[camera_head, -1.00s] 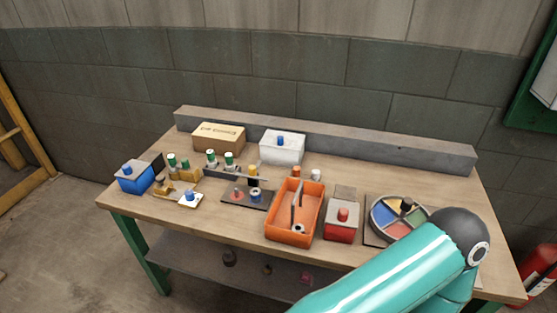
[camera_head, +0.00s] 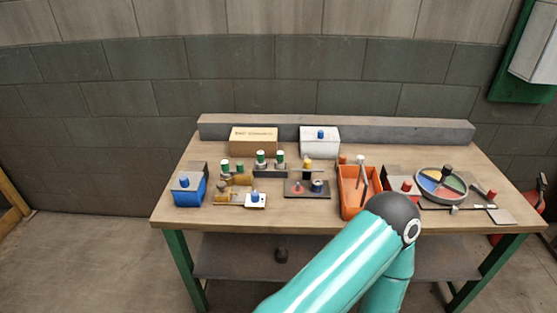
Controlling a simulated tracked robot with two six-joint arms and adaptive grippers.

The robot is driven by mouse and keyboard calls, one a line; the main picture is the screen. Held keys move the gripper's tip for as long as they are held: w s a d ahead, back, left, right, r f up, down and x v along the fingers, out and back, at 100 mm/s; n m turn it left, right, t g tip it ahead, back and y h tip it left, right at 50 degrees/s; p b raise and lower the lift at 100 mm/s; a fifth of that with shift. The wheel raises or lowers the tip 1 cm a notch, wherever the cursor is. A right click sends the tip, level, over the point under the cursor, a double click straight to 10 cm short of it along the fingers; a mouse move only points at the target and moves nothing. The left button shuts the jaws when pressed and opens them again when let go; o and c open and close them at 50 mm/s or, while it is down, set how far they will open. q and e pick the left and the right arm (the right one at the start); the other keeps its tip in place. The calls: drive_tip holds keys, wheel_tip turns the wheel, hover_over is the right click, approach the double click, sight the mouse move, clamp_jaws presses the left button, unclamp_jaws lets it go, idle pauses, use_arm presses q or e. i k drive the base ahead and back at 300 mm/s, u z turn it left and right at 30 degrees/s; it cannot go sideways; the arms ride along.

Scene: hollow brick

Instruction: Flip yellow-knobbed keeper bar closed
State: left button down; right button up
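Neither of my grippers shows; only a teal arm link with a dark joint is in view, in front of the bench's right half.
On the wooden bench (camera_head: 235,216) stand a blue box (camera_head: 188,193), several green-topped knobs, a cardboard box (camera_head: 253,141), a white box (camera_head: 319,143), an orange bin (camera_head: 350,201) and a round sectioned tray (camera_head: 441,186). My arm covers part of the bin's right side.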

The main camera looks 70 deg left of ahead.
sight(308, 166)
drive_tip(key=k, duration=0.65)
drive_tip(key=z, duration=1.6)
drive_tip(key=i, duration=0.1)
drive_tip(key=u, duration=2.95)
drive_tip(key=i, duration=1)
drive_tip(key=z, duration=0.05)
